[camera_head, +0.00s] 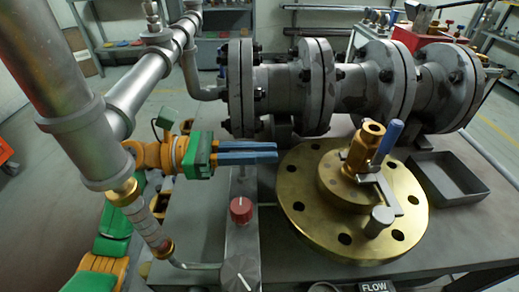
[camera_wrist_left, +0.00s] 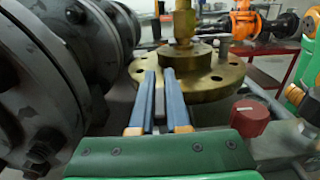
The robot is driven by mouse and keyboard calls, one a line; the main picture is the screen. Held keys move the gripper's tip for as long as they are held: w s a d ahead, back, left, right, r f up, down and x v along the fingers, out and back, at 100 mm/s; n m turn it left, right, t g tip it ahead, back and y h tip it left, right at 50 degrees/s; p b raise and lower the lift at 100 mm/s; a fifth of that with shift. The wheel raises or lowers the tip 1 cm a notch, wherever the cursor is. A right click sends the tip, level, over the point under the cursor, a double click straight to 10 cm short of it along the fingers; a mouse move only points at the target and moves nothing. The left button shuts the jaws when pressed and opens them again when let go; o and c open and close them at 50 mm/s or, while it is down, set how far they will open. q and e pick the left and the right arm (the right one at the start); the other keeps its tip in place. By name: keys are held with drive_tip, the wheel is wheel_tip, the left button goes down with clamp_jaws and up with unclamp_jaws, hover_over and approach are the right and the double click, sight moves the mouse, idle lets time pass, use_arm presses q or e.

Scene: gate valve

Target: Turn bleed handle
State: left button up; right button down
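A brass valve fitting (camera_head: 364,149) stands upright on a round brass flange (camera_head: 300,217) at right centre. A blue handle (camera_head: 390,137) tilts up beside it; I take this as the bleed handle. My left gripper (camera_head: 277,152) points right, its blue fingers short of the flange's left side. In the left wrist view, the fingers (camera_wrist_left: 160,74) are a little apart, with the flange (camera_wrist_left: 215,78) and the fitting (camera_wrist_left: 184,24) beyond the tips. A narrow grey strip shows between them; I cannot tell what it is. The blue handle is not clear there. My right gripper is not in view.
A large grey flanged pipe (camera_head: 290,88) runs behind the fingers. A grey pipe (camera_head: 150,82) stands at left. A red knob (camera_head: 241,209) and a dark knob (camera_head: 238,273) are below the gripper. An empty tray (camera_head: 450,180) lies right of the flange.

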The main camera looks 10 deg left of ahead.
use_arm(q)
clamp_jaws()
drive_tip(key=shift+t, duration=0.3)
drive_tip(key=n+t+y+p, duration=0.2)
drive_tip(key=w+n+t+y+p, duration=0.1)
drive_tip(key=n+t+p, duration=0.1)
drive_tip(key=t, duration=0.1)
drive_tip(key=a+n+t+y+p, duration=0.1)
drive_tip(key=n+t+y+p, duration=0.1)
drive_tip(key=t, duration=0.1)
drive_tip(key=shift+w+r+n+y, duration=0.2)
drive_tip(key=shift+r+n+y, duration=0.1)
drive_tip(key=shift+w+f+n+t+y+p, duration=0.1)
drive_tip(key=shift+f+n+t+y+p, duration=0.15)
drive_tip(key=shift+n+t+y+p, duration=0.5)
drive_tip(key=shift+a, duration=0.1)
